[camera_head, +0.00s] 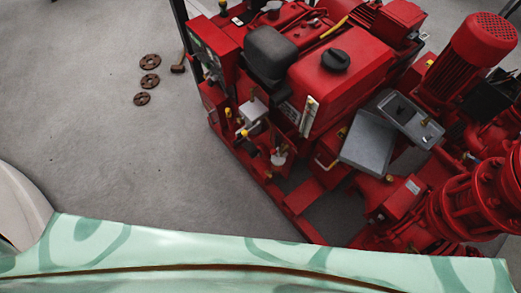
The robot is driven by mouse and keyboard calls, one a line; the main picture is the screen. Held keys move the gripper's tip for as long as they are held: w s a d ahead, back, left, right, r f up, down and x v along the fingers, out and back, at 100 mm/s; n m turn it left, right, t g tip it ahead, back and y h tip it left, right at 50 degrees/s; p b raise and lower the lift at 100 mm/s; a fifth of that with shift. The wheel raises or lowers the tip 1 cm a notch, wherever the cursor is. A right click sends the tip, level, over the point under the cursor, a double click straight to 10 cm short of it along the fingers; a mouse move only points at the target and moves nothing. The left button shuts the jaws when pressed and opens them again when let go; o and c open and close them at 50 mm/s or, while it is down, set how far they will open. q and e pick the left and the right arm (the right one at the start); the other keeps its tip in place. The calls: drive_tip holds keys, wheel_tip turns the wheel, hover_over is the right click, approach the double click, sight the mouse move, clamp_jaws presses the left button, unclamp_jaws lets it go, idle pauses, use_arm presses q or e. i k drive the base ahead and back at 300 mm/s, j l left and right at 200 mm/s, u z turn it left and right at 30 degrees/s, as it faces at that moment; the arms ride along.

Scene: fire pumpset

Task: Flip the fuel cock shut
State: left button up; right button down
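The red fire pumpset (345,75) fills the upper right of the head view, seen from above. Small brass and yellow fittings (242,132) sit low on its near left side, beside a pale grey box. A white cylindrical part (278,158) stands just to their right. The fuel cock is too small to pick out with certainty among these fittings, and I cannot tell its lever position. Neither gripper shows in this view.
Several rusty handwheel-like discs (150,81) lie on the grey floor left of the pumpset, near a small hammer (179,66). A red motor (484,38) and flanged pipes (468,205) are at right. The floor (120,150) at left is largely clear.

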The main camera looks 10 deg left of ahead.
sight(272, 151)
drive_tip(key=j+z, duration=0.15)
drive_tip(key=z, duration=0.25)
drive_tip(key=j+z, duration=0.15)
drive_tip(key=z, duration=0.3)
drive_tip(key=j+z, duration=0.15)
drive_tip(key=j, duration=0.25)
drive_tip(key=k+j+z, duration=0.15)
drive_tip(key=j, duration=0.2)
drive_tip(key=j+z, duration=0.1)
drive_tip(key=j, duration=0.3)
drive_tip(key=k+j+z, duration=0.15)
drive_tip(key=j, duration=0.2)
drive_tip(key=k+j+z, duration=0.15)
drive_tip(key=j, duration=0.2)
drive_tip(key=k+j, duration=0.1)
drive_tip(key=j, duration=0.35)
drive_tip(key=k+j, duration=0.15)
drive_tip(key=j, duration=0.25)
